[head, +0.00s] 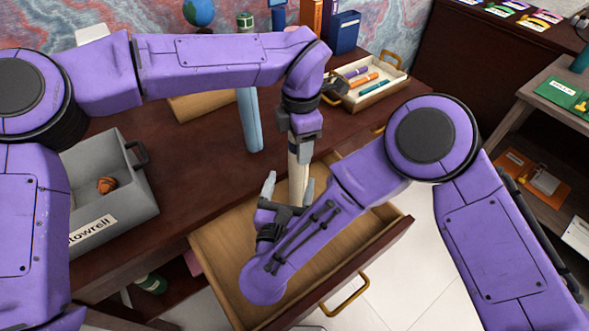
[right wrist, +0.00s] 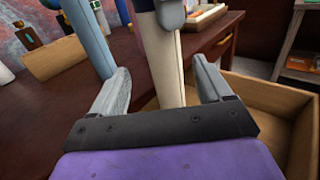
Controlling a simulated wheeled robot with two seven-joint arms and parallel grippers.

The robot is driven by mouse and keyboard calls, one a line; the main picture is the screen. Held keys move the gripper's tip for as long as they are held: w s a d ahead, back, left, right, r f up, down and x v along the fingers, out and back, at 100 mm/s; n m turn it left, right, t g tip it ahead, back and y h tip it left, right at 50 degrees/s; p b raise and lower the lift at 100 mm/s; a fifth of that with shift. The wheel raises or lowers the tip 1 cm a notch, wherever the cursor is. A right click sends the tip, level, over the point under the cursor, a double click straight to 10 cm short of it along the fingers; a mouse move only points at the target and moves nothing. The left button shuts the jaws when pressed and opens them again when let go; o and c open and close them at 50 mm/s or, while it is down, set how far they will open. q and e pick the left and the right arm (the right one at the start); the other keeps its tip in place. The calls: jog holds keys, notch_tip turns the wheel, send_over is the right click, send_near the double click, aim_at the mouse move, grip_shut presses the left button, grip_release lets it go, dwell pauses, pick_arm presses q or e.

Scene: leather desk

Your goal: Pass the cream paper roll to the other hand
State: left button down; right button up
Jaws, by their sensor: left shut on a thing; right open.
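The cream paper roll (head: 298,172) hangs upright below my left gripper (head: 301,135), which is shut on its upper part. In the right wrist view the roll (right wrist: 168,72) comes down from the top, with a left gripper fingertip (right wrist: 172,14) against it. My right gripper (head: 289,190) is open near the roll's lower part. In the right wrist view the roll stands between and beyond the spread fingers of my right gripper (right wrist: 160,88). I cannot tell whether either right finger touches it.
An open wooden drawer (head: 215,243) lies beneath both grippers. A blue roll (head: 250,120) stands on the desk to the left. A grey bin (head: 125,205) holds a brown ball. A tray (head: 375,95) with several coloured rolls stands at the back right.

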jog(key=w+d, duration=0.1)
jog(key=w, duration=0.6)
jog(key=shift+w+d, duration=0.3)
jog(key=shift+w, duration=0.1)
jog(key=c, duration=1.1)
pick_arm(q)
jog(key=shift+c, duration=2.1)
grip_release()
pick_arm(e)
jog(key=shift+c, duration=0.2)
